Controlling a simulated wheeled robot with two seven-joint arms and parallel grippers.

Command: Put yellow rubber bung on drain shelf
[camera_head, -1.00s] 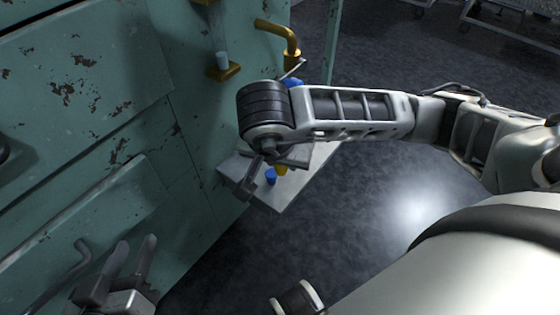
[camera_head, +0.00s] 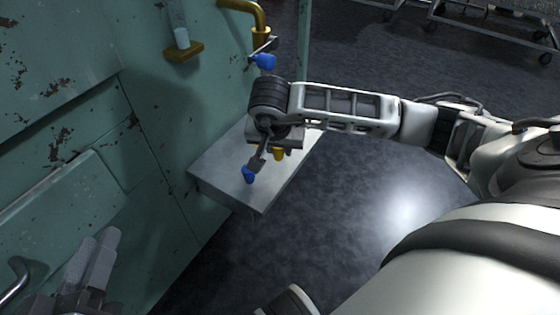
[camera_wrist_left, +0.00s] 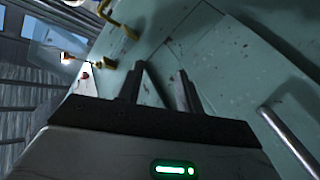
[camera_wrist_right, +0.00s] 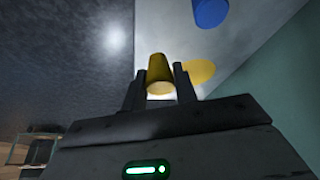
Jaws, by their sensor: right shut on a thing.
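The yellow rubber bung (camera_wrist_right: 159,70) is between the fingers of my right gripper (camera_wrist_right: 160,88), which is shut on it. In the head view, the bung (camera_head: 279,154) shows just under my right gripper (camera_head: 268,157), partly hidden by it. The grey drain shelf (camera_head: 222,164) juts from the green wall below; in the right wrist view the shelf (camera_wrist_right: 160,22) lies beyond the bung. I cannot tell whether the bung touches it. My left gripper (camera_head: 103,245) is open and empty, low at left; its fingers (camera_wrist_left: 160,82) stand apart in the left wrist view.
A blue bung (camera_head: 248,174) is at the shelf's near part; it also shows in the right wrist view (camera_wrist_right: 210,12). A flat yellow patch (camera_wrist_right: 200,72) lies beside the held bung. A blue piece (camera_head: 264,61) and brass pipe (camera_head: 246,9) are above the shelf.

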